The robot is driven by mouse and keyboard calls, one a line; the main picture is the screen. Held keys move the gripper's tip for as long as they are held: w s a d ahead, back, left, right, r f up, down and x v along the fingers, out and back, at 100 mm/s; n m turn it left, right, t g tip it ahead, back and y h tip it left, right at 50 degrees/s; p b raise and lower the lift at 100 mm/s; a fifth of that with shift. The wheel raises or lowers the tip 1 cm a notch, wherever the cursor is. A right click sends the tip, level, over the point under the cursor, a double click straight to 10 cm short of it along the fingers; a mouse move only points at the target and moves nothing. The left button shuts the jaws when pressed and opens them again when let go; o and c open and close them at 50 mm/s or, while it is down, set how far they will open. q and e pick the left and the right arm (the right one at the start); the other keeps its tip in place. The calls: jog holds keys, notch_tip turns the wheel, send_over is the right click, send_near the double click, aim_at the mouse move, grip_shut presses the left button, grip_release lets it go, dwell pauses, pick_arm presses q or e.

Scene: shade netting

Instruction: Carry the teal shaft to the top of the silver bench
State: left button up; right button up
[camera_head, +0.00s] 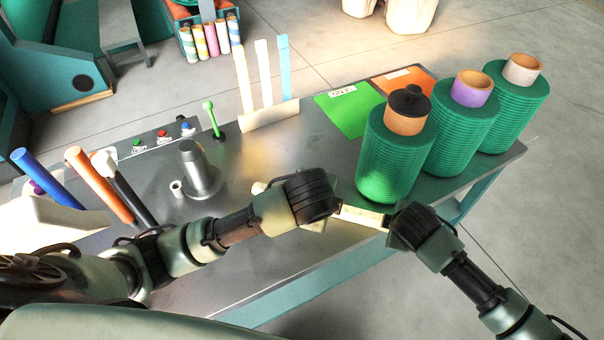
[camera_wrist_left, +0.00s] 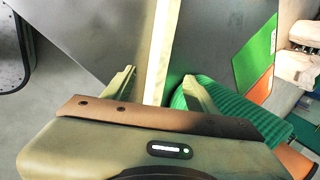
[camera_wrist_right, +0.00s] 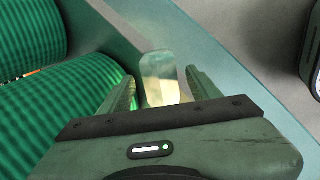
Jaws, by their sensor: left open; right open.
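I see no shaft that is plainly teal; the nearest is an upright light-blue strip (camera_head: 285,68) beside two cream strips in a cream block on the silver bench (camera_head: 272,165). A pale cream bar (camera_head: 360,216) spans between my two grippers at the bench's front edge. My left gripper (camera_head: 328,208) is open; in the left wrist view the bar (camera_wrist_left: 160,50) runs between its fingers. My right gripper (camera_head: 392,217) is open; in the right wrist view a pale bar end (camera_wrist_right: 160,78) shows between its fingers. Whether the fingers touch the bar cannot be told.
Several green-wound spools (camera_head: 391,160) stand on the bench's right side, close to my right gripper. A grey stepped post (camera_head: 196,170) and a small green-topped peg (camera_head: 211,115) stand behind my left arm. Blue, orange and black rods (camera_head: 97,182) lean at left. Green sheet (camera_head: 344,108) lies flat.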

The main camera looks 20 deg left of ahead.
jog(key=shift+r, duration=0.15)
pick_arm(q)
jog(key=shift+s+r, duration=0.3)
jog(key=shift+r, duration=0.25)
pick_arm(e)
jog(key=v, duration=1.1)
jog(key=shift+s+r, duration=0.25)
jog(key=shift+r, duration=0.05)
